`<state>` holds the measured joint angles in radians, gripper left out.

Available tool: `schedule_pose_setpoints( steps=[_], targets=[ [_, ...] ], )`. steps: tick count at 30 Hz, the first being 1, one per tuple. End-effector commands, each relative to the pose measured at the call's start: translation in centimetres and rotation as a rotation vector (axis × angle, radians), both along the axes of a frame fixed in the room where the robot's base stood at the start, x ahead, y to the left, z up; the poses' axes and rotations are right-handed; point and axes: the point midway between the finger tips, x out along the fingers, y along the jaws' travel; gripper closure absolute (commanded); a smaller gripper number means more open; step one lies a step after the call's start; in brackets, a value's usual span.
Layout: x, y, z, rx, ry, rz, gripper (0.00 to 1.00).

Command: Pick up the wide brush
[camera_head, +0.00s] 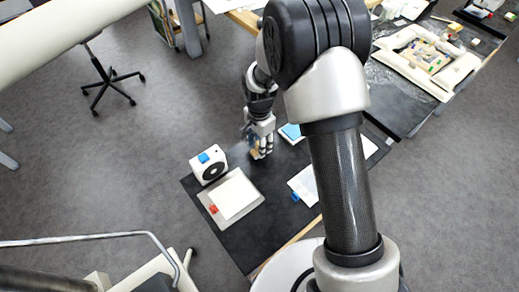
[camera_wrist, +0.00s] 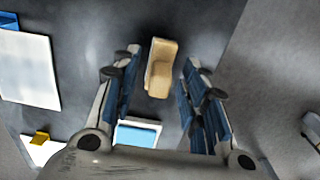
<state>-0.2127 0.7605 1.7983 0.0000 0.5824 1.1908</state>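A tan, wooden-looking block-shaped thing (camera_wrist: 161,67), which I take to be the wide brush, stands out against the dark table top in the wrist view. Its bristles cannot be made out. My gripper (camera_wrist: 162,58) is open, with its blue-padded fingers spread on the left and right of the tan thing. Gaps show on both sides, so the fingers do not appear to touch it. In the head view my gripper (camera_head: 262,152) points down over the dark table, and a small bit of tan (camera_head: 254,154) shows by its fingertips, mostly hidden.
A white box with a dark round face (camera_head: 213,170) stands left of my gripper. A grey board with a white sheet (camera_head: 236,195) lies nearer. A blue-and-white container (camera_head: 291,132) is close right; it shows in the wrist view (camera_wrist: 138,133). A white sheet (camera_head: 303,186) lies right.

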Motion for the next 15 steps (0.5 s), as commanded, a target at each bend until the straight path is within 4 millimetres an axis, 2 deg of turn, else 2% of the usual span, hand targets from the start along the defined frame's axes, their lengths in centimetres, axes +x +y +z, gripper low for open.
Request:
schedule_pose_setpoints(
  steps=[2, 15],
  targets=[
    [0.00, 0.00, 0.04, 0.000, 0.000, 0.000, 0.62],
    [-0.02, -0.01, 0.05, 0.000, 0.000, 0.000, 0.91]
  ],
)
